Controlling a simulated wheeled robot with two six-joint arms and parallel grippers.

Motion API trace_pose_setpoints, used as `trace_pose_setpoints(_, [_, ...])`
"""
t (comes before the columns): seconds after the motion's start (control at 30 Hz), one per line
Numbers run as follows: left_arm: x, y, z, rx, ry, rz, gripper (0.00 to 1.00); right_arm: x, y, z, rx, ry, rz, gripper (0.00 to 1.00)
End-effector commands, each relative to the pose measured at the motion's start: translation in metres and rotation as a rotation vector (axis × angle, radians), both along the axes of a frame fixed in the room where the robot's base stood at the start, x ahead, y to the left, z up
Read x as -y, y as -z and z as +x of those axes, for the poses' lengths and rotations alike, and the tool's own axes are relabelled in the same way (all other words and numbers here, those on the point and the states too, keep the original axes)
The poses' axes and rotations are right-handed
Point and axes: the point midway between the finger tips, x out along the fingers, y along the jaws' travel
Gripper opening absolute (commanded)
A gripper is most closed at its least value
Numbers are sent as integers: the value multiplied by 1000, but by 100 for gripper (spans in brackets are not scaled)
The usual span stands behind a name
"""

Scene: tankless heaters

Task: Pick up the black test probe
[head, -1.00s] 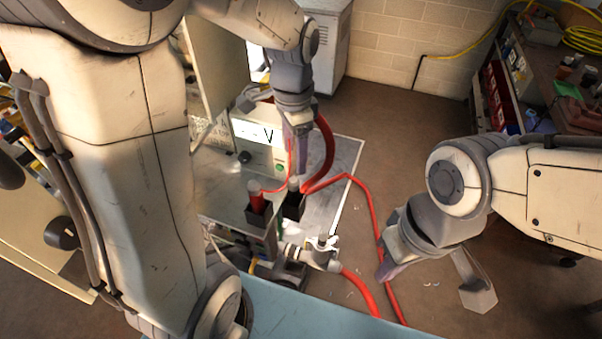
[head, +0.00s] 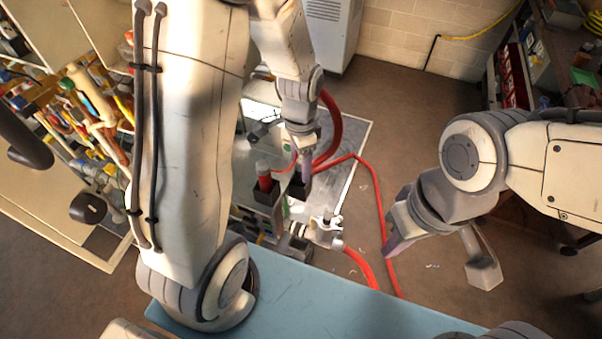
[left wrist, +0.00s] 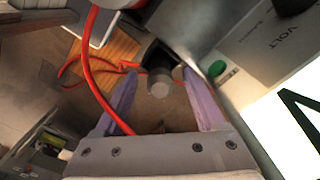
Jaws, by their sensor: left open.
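The black test probe (left wrist: 159,87) shows its round grey end between my left fingers in the left wrist view, with black material behind it. In the head view, a black holder (head: 298,190) stands under my left gripper (head: 305,168), whose fingers hide most of the probe. In the left wrist view, my left gripper (left wrist: 161,104) is open, with one purple finger on each side of the probe. I cannot tell whether either finger touches it. My right gripper (head: 391,245) is low over the floor at the right, apart from the probe; its jaw gap is not clear.
A red probe with a grey top (head: 264,176) stands in the holder to the left. A meter marked VOLT (left wrist: 262,38) with a green button is close to my left fingers. Red hoses (head: 380,225) run beside the holders. Open floor (head: 440,285) lies to the right.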

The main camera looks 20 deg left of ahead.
Motion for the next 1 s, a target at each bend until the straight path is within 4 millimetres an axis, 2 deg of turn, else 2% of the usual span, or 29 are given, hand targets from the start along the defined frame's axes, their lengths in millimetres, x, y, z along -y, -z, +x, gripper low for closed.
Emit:
trace_pose_setpoints(0.07, [0, 0, 0, 0, 1, 0, 68, 0, 0, 0, 0, 0, 0, 0])
trace_pose_setpoints(0.1, [1, 0, 0, 0, 1, 0, 53, 0, 0, 0, 0, 0, 0, 0])
trace_pose_setpoints(0.23, [1, 0, 0, 1, 1, 0, 3, 0, 0, 0, 0, 0, 0, 0])
trace_pose_setpoints(0.27, [1, 0, 0, 1, 1, 0, 0, 0, 0, 0, 0, 0, 0, 0])
trace_pose_setpoints(0.53, [1, -2, 1, 1, 1, 0, 0, 0, 0, 0, 0, 0, 0, 0])
trace_pose_setpoints(0.63, [1, -9, 2, 4, 1, 0, 0, 0, 2, 0, 0, 0, 0, 0])
trace_pose_setpoints(1.0, [1, -79, 1, 7, 1, 0, 0, 0, 13, 0, 0, 1, 0, 0])
